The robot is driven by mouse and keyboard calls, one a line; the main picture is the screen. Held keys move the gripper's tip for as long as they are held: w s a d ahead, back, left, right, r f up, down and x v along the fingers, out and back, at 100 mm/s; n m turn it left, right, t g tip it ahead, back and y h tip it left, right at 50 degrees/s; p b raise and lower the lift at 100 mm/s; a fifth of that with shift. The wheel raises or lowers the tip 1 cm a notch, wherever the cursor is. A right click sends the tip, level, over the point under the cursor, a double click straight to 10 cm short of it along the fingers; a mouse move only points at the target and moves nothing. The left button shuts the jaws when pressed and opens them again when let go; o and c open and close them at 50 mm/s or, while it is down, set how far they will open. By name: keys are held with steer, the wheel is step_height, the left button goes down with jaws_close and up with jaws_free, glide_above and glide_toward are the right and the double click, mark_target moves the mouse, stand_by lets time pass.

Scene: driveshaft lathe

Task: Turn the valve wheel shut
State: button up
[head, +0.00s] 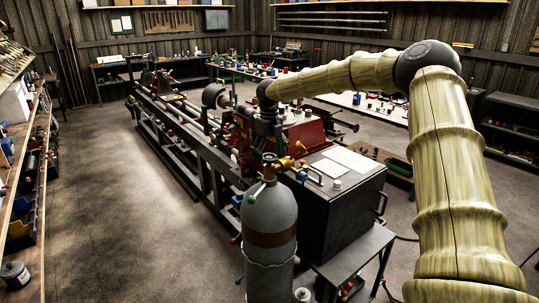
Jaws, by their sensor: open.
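A grey gas cylinder (269,218) with a dark red band stands upright in the front middle of the head view. A brass valve (286,162) sits on its top, with a small round part at its upper left that looks like the valve wheel (269,157). My arm reaches in from the right and bends down over the cylinder. My dark gripper (264,146) points down just above the valve, open. Its fingers are small and dark against the machine behind. I cannot tell whether they touch the wheel or are around it.
A long lathe (190,135) with a red headstock runs back behind the cylinder. A dark cabinet (340,205) stands close on the cylinder's right. Loaded shelves (40,185) line the left wall. The floor (125,225) left of the cylinder is clear.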

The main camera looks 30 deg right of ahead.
mark_target(269, 155)
step_height(269, 155, up, 12)
stand_by(0.7)
steer(key=shift+f, duration=0.1)
stand_by(0.4)
